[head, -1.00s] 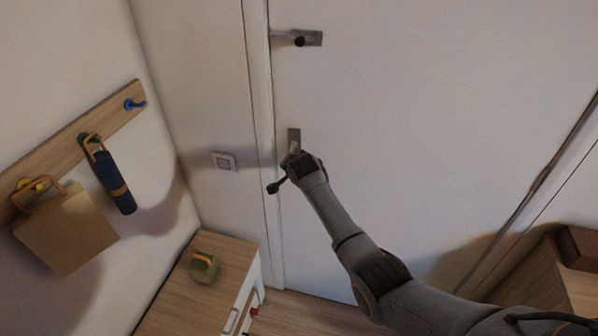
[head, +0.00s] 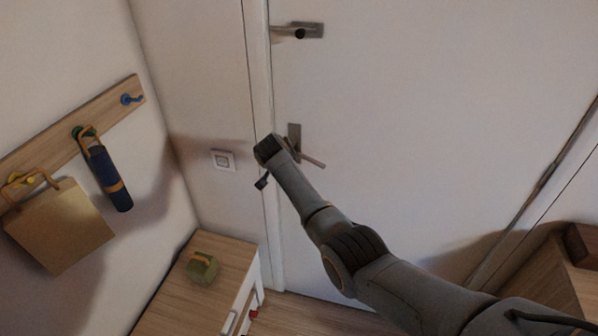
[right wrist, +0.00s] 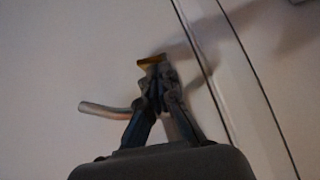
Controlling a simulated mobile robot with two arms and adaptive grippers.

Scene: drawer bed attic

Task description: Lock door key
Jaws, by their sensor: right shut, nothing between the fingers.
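The white door (head: 420,110) carries an upper handle (head: 300,31) on a grey plate. Below it is a lower lock plate (head: 294,132). A pale lever-like piece (head: 313,161) sticks out from this plate to the lower right; it also shows in the right wrist view (right wrist: 105,110), left of my fingers. I cannot tell whether it is the key or a handle. My right gripper (head: 268,150) is just left of the plate; its fingertips are hidden in the head view. In the right wrist view my right gripper (right wrist: 155,88) is shut and empty, near a small yellowish piece (right wrist: 152,60).
A light switch (head: 223,160) is on the wall. A wooden cabinet (head: 222,252) with a green object (head: 202,267) stands below. A hook rail (head: 70,128) holds a bag and a dark umbrella-like item.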

